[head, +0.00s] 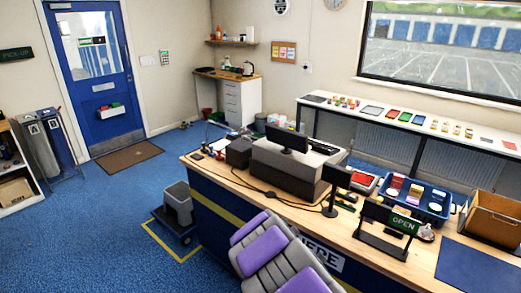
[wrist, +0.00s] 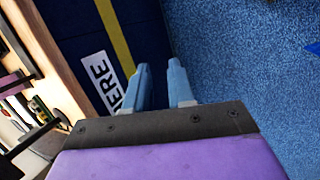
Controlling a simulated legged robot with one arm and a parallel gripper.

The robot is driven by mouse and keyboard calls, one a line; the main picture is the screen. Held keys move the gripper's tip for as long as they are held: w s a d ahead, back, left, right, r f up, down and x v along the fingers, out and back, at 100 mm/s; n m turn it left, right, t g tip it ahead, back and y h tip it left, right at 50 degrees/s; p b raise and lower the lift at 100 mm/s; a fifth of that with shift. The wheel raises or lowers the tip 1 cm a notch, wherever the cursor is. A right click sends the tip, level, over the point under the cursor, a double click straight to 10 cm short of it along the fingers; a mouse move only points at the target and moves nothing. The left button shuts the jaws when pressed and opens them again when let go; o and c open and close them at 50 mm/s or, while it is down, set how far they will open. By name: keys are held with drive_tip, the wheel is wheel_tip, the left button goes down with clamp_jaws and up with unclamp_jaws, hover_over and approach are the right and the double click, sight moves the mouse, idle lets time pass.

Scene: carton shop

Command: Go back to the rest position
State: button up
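My gripper (wrist: 159,66) shows in the wrist view as two blue-grey fingers, spread apart with nothing between them. In the head view, purple and grey parts of my own body fill the bottom middle, and I cannot make out the fingers there.
On the counter are a monitor (head: 287,137), a blue crate (head: 421,209) with several items, an OPEN sign (head: 405,223), a cardboard box (head: 492,219) and a blue mat (head: 480,268). A grey bin (head: 177,206) stands left of the counter. Blue carpet (head: 90,225) is open at left.

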drive_tip(key=s+d+r+m+g+y+b, duration=0.1)
drive_tip(key=s+d+r+m, duration=0.2)
drive_tip(key=s+r, duration=0.45)
drive_tip(key=s+d+r+m+g, duration=0.1)
drive_tip(key=s+d+r+m, duration=0.15)
drive_tip(key=s+r, duration=0.5)
drive_tip(key=s+a+r+m+y, duration=0.1)
drive_tip(key=s+a+r, duration=0.1)
drive_tip(key=s, duration=0.8)
drive_tip(key=s+a+r+m+g+y+b, duration=0.1)
drive_tip(key=s+r, duration=0.4)
drive_tip(key=s, duration=0.5)
drive_tip(key=shift+s+a+m+y, duration=0.2)
drive_tip(key=shift+a+m+y, duration=0.25)
drive_tip(key=shift+a+y, duration=0.4)
drive_tip(key=shift+a, duration=0.25)
